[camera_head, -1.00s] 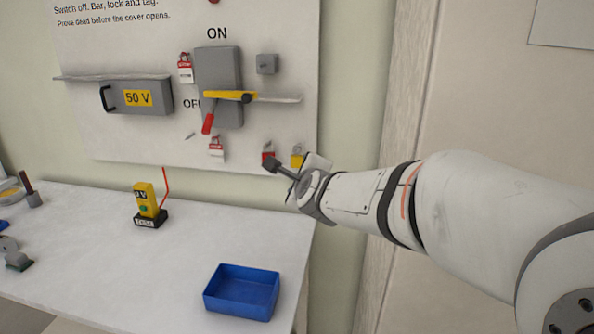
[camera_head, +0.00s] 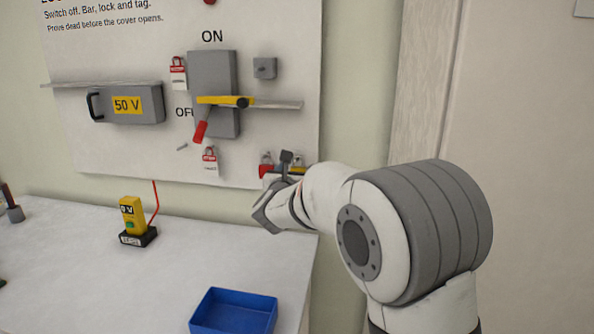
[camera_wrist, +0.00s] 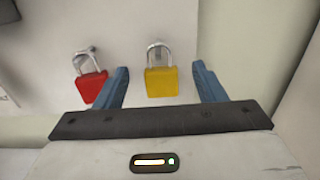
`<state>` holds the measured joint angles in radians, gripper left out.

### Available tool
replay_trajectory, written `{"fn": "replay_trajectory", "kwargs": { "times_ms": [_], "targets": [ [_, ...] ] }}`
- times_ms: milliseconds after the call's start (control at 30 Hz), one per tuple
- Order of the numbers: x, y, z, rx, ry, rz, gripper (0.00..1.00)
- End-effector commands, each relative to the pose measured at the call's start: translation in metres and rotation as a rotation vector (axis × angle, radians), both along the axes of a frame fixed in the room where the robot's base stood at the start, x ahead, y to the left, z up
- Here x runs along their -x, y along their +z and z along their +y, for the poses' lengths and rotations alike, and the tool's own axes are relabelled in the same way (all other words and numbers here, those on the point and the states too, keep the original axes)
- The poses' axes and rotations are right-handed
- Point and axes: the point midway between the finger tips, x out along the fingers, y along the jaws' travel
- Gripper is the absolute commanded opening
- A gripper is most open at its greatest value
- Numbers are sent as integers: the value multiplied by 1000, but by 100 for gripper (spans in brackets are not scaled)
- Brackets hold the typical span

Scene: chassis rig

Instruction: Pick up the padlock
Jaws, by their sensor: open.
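A yellow padlock (camera_wrist: 161,81) hangs by its shackle from a hook on the board in the wrist view. My gripper (camera_wrist: 160,70) is open, with one blue finger on each side of this padlock in the picture. I cannot tell how far the fingertips are from the board. A red padlock (camera_wrist: 90,83) hangs tilted from another hook, left of the left finger, which covers its right edge. In the head view the red padlock (camera_head: 266,168) shows beside my wrist, which hides the gripper's fingers and most of the yellow padlock.
The board carries a grey switch box (camera_head: 226,118) with a yellow and red handle, a 50 V cover (camera_head: 145,104) and red-and-white tags (camera_head: 209,158). Below, the white table (camera_head: 90,270) holds a yellow tester (camera_head: 133,216) and a blue tray (camera_head: 235,310). A door frame stands at right.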

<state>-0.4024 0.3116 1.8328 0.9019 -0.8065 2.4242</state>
Motion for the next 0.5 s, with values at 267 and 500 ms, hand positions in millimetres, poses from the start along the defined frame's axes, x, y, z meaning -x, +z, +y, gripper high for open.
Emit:
{"fn": "replay_trajectory", "kwargs": {
  "times_ms": [267, 500],
  "targets": [
    [-19, 0, -3, 2, 2, 0, 64],
    [-18, -1, -2, 2, 3, 0, 55]
  ]
}}
